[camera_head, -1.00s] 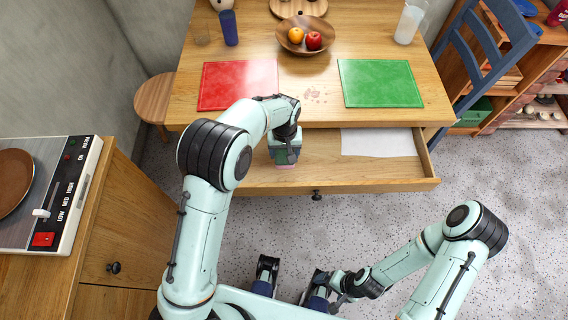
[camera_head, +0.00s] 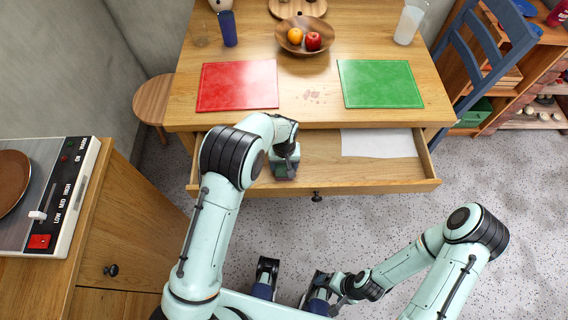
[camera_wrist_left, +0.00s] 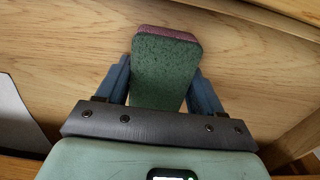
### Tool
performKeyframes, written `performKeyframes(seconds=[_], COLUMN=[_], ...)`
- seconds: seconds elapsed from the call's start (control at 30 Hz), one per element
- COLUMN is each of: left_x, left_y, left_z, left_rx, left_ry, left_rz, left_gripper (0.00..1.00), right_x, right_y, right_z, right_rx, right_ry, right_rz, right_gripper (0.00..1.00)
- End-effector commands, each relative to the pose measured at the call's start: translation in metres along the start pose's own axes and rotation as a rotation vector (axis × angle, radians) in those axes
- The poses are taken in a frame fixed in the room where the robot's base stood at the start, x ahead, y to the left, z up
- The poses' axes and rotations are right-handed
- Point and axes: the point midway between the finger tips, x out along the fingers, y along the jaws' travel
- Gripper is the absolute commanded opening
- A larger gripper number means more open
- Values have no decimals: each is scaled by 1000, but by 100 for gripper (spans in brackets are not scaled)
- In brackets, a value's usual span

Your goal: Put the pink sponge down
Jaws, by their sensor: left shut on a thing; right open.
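The sponge, with a dark green face and a pink layer (camera_wrist_left: 168,33), is between the blue fingers of my left gripper (camera_wrist_left: 164,85) in the left wrist view. The left gripper (camera_head: 285,170) is shut on it, over the left part of the open drawer (camera_head: 330,172) in the head view. There the arm and gripper hide most of the sponge. Wood fills the background behind the sponge in the wrist view; I cannot tell whether the sponge touches it. My right gripper (camera_head: 337,299) is open, low in the head view, away from the table.
A white sheet (camera_head: 378,143) lies in the drawer's right part. A red board (camera_head: 237,85) and a green board (camera_head: 380,83) lie on the table above. A fruit bowl (camera_head: 288,45), blue cup (camera_head: 228,29) and glass (camera_head: 408,25) stand further back. The drawer's middle is clear.

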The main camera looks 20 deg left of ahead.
Motion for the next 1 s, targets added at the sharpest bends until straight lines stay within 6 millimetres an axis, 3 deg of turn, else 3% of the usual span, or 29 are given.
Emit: performKeyframes(seconds=[0.03, 0.1, 0.47, 0.57, 1.0], left_x=[2, 2, -3, -15, -103], left_y=[0, 0, 0, 0, 1], left_z=[0, 0, 0, -1, 0], left_rx=[0, 0, 0, -1, 0], left_ry=[-1, 0, 0, 3, 3], left_rz=[0, 0, 0, 2, 2], left_gripper=[70, 92, 92, 92, 92], right_x=[1, 1, -2, -2, -9], right_y=[0, 0, -1, -1, -2], right_z=[0, 0, 0, 1, 5], right_rx=[0, 0, 0, 0, 1], right_ry=[1, 1, -1, -3, -14], right_rz=[0, 0, 0, 0, 3], right_gripper=[92, 92, 92, 92, 92])
